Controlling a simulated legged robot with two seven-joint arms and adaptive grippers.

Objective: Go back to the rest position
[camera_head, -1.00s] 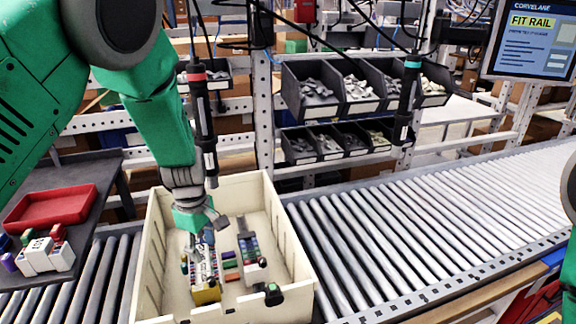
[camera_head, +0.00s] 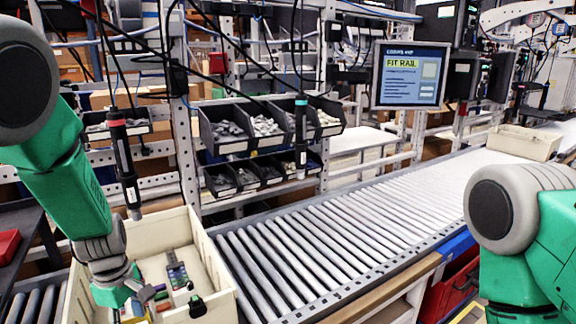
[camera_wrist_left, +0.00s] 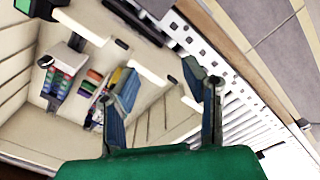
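My left gripper (camera_head: 120,290) is over the left front part of a cream tote (camera_head: 165,232). In the left wrist view its two fingers (camera_wrist_left: 163,85) are spread apart with nothing between them. A grey rail piece with coloured blocks (camera_head: 177,272) lies in the tote; it also shows in the left wrist view (camera_wrist_left: 62,85). Small coloured parts (camera_wrist_left: 93,80) lie beside it. Another coloured assembly in the tote is partly hidden by the gripper. My right arm (camera_head: 520,220) comes in at the right; its gripper is out of view.
A red-banded screwdriver (camera_head: 123,155) and a teal-banded screwdriver (camera_head: 301,140) hang above the work area. A roller conveyor (camera_head: 340,240) runs to the right, with another cream tote (camera_head: 523,142) far back. Grey part bins (camera_head: 225,130) and a monitor (camera_head: 410,77) stand behind.

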